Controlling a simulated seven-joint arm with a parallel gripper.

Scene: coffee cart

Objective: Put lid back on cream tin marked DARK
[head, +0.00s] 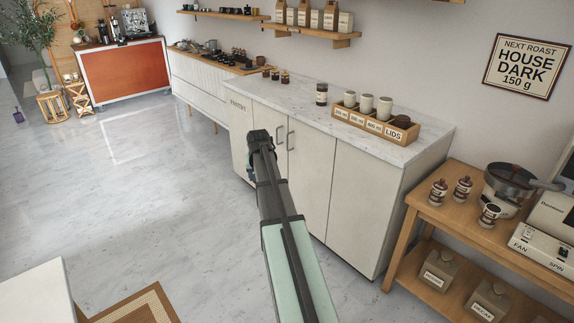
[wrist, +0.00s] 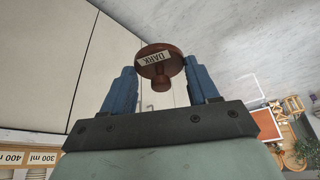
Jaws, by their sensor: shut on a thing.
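My gripper (head: 258,136) is raised in front of the white cabinet in the head view. In the wrist view its blue fingers (wrist: 163,88) are shut on a round brown lid (wrist: 172,58) with a knob-like stem and a white label reading DARK. The lid is hidden or too small to make out in the head view. Greyish tan canisters stand on the lower shelf at the right; one (head: 488,299) reads DECAF, another (head: 438,271) has a label too small to read. I cannot pick out a tin marked DARK.
The marble-topped cabinet (head: 345,130) bears a wooden tray (head: 357,121) of white cups with a LIDS section. A wooden cart (head: 420,205) at the right holds small labelled jars (head: 489,215), a pan and a machine. The floor (head: 150,190) at the left is open.

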